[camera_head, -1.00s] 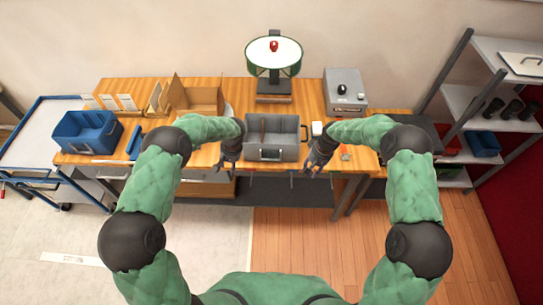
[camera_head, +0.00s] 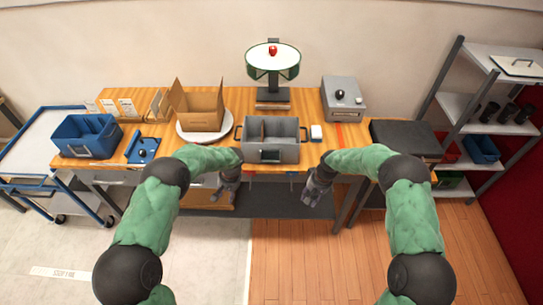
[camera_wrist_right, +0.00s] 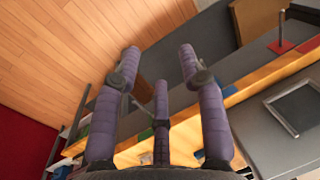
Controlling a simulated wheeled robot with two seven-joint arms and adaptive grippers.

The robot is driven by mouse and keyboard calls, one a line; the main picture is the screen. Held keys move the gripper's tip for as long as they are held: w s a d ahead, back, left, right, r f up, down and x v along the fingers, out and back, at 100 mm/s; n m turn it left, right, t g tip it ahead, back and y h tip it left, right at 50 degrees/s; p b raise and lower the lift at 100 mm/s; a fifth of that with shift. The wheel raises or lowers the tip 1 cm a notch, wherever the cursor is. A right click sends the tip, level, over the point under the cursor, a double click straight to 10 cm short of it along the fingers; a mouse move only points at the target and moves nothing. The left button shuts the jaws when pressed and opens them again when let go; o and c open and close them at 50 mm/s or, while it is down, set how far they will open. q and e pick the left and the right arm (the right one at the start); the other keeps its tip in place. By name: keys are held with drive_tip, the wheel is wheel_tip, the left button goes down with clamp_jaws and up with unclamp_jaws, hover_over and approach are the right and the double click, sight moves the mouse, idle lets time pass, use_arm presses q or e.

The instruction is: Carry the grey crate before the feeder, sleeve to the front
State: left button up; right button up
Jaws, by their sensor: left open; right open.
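The grey crate (camera_head: 270,145) stands upright on the wooden table, a little in from its front edge. It has an inner divider and a dark handle at each side. The dark-framed sleeve (camera_head: 270,156) is on the wall facing me. Straight behind the crate stands a round green-rimmed device (camera_head: 273,60) with a white top, which looks like the feeder. My left gripper (camera_head: 228,187) is open and empty, below and left of the crate. My right gripper (camera_head: 316,190) is open and empty, below and right. The crate (camera_wrist_right: 262,122) also shows in the right wrist view, apart from the fingers.
A cardboard box (camera_head: 197,108) sits on a white round plate left of the crate. A grey box device (camera_head: 343,98) is behind right. A blue bin (camera_head: 87,134) and blue tray (camera_head: 143,149) are at left.

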use_arm(q)
drive_tip(key=shift+f, duration=0.15)
use_arm(e)
wheel_tip(320, 180, up, 12)
drive_tip(key=d, duration=0.2)
drive_tip(key=shift+d, duration=0.15)
use_arm(q)
drive_tip(key=shift+f, duration=0.1)
use_arm(e)
drive_tip(key=shift+f, duration=0.1)
